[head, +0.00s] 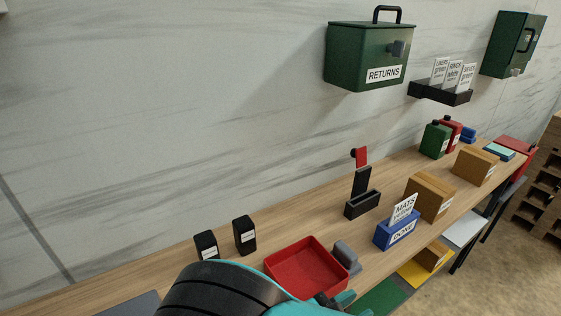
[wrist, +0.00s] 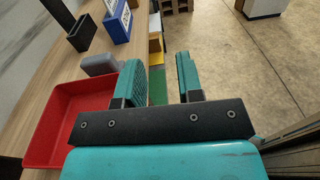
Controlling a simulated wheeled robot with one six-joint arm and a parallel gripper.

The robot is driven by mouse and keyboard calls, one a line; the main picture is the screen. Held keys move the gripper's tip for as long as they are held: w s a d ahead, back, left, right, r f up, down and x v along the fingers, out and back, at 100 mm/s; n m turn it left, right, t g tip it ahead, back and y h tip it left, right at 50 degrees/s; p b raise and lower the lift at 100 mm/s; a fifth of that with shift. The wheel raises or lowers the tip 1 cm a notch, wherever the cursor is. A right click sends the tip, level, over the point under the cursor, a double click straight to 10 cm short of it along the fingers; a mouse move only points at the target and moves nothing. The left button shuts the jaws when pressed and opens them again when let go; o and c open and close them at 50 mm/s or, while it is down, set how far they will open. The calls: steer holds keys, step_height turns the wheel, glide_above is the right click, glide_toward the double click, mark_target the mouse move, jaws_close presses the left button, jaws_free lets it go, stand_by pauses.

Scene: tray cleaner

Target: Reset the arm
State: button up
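My gripper (wrist: 159,80) shows in the wrist view with its two teal fingers apart and nothing between them. It is at the front edge of the wooden bench, beside the red tray (wrist: 70,98). The tray looks empty. A grey block (head: 346,255) stands at the tray's right side, and it also shows in the wrist view (wrist: 99,65).
The wooden bench (head: 285,220) holds two black containers (head: 244,235), a black holder (head: 362,204), a blue box with a MATS card (head: 396,232) and brown boxes (head: 430,197). A green RETURNS box (head: 368,56) hangs on the wall. Open floor (wrist: 240,60) lies right of the bench.

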steer(key=s+d+r+m+g+y+b, duration=0.1)
steer(key=s+r+m+g+y+b, duration=0.1)
steer(key=r+m+y, duration=0.6)
steer(key=s+d+r+m+g+y+b, duration=0.1)
steer(key=s+r+m+g+y+b, duration=0.2)
steer(key=s+r+m+g+y, duration=0.2)
step_height(320, 180, up, 5)
steer(key=m+g+y, duration=0.1)
steer(key=m+y, duration=0.2)
steer(key=y, duration=0.3)
steer(key=shift+s+r+m+g, duration=0.2)
steer(key=shift+s+m+g, duration=0.1)
steer(key=shift+m, duration=0.1)
steer(key=shift+w, duration=0.1)
